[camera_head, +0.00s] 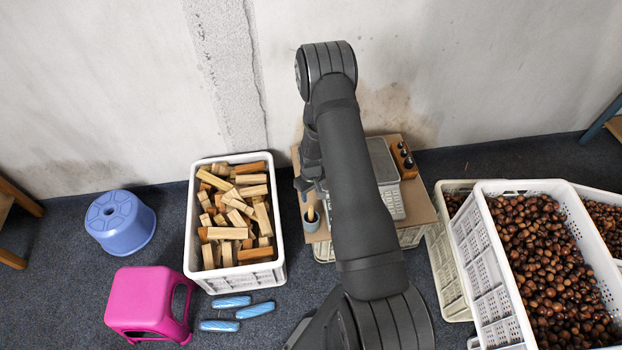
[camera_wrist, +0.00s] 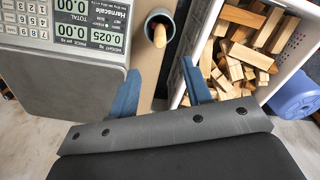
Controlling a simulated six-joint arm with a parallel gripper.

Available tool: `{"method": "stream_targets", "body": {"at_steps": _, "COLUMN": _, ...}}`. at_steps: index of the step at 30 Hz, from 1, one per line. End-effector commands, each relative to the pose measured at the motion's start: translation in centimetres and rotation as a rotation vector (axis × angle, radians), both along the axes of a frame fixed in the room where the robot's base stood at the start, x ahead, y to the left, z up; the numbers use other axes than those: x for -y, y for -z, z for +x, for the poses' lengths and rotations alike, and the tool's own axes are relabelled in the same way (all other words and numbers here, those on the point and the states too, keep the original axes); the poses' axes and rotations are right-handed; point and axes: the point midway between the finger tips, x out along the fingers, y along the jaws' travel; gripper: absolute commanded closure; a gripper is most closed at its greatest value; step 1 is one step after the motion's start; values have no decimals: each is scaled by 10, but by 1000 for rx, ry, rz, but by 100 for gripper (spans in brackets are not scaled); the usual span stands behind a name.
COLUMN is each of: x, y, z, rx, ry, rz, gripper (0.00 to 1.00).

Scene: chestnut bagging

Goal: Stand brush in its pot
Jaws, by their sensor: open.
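A small grey-blue pot (camera_head: 311,226) stands on a brown board beside the scale; its round rim also shows at the top of the wrist view (camera_wrist: 149,20). A tan wooden handle, which looks like the brush (camera_wrist: 159,36), stands slightly tilted inside the pot. Its lower end is hidden in the pot; it also shows in the head view (camera_head: 311,213). My gripper (camera_wrist: 160,68) is open, its two blue fingers apart with nothing between them. The pot and handle appear beyond the fingertips, roughly in line with the gap. In the head view my arm partly hides the gripper.
A scale (camera_wrist: 62,75) stands beside the pot. A white crate of wood blocks (camera_head: 194,235) stands left of the board. A blue stool (camera_head: 120,222), pink stool (camera_head: 145,300) and blue-wrapped packs (camera_head: 233,302) are on the floor. Chestnut crates (camera_head: 475,265) stand right.

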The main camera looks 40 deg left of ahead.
Motion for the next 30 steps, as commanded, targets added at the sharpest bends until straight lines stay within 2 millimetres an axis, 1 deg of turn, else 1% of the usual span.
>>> {"method": "stream_targets", "body": {"at_steps": 1, "x": -1, "y": -11, "z": 1, "rx": 2, "ry": 0, "rz": 3, "gripper": 55}}
{"method": "stream_targets", "body": {"at_steps": 6, "x": -1, "y": -44, "z": 1, "rx": 2, "ry": 0, "rz": 3, "gripper": 55}}
{"method": "stream_targets", "body": {"at_steps": 12, "x": -1, "y": -72, "z": 0, "rx": 1, "ry": 0, "rz": 1, "gripper": 55}}
{"method": "stream_targets", "body": {"at_steps": 15, "x": -1, "y": -80, "z": 0, "rx": 0, "ry": 0, "rz": 1, "gripper": 55}}
{"method": "stream_targets", "body": {"at_steps": 18, "x": 0, "y": -84, "z": 0, "rx": 0, "ry": 0, "rz": 0, "gripper": 55}}
{"method": "stream_targets", "body": {"at_steps": 30, "x": 0, "y": -85, "z": 0, "rx": 0, "ry": 0, "rz": 0, "gripper": 55}}
